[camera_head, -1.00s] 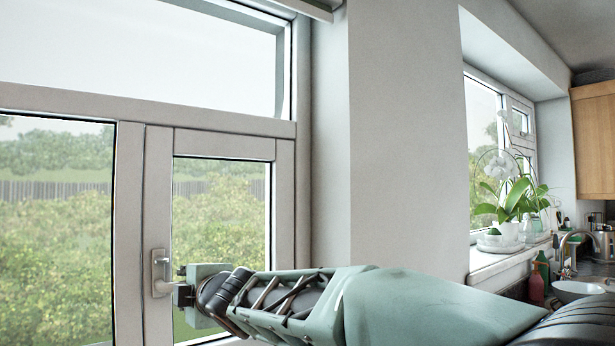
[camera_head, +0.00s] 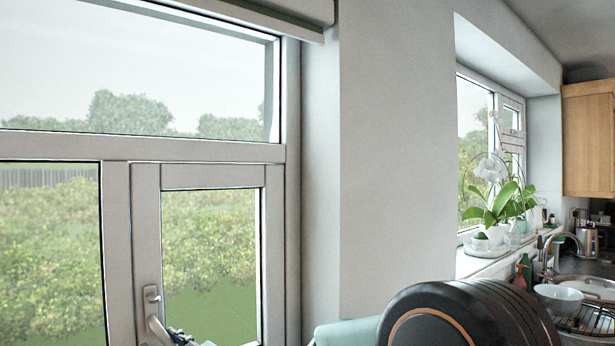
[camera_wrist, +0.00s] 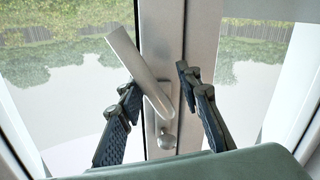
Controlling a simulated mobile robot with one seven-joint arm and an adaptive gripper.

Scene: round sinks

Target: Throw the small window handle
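The small window's metal handle (camera_head: 153,318) is on the left stile of the small window (camera_head: 210,250). Its lever slants down to the right from its mount in the head view. In the wrist view the handle (camera_wrist: 145,77) shows as a pale lever tilted from its base plate. My gripper (camera_wrist: 158,82) is open, with one dark finger on each side of the handle area. The lever lies across the left finger's tip; I cannot tell whether they touch. In the head view only a bit of my gripper (camera_head: 180,337) shows at the bottom edge.
A wall pillar (camera_head: 395,160) stands right of the window. Beyond it are a sill with a potted orchid (camera_head: 495,200), a tap (camera_head: 560,245), a white bowl (camera_head: 558,298) and a dish rack (camera_head: 590,318). My arm fills the lower middle of the head view.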

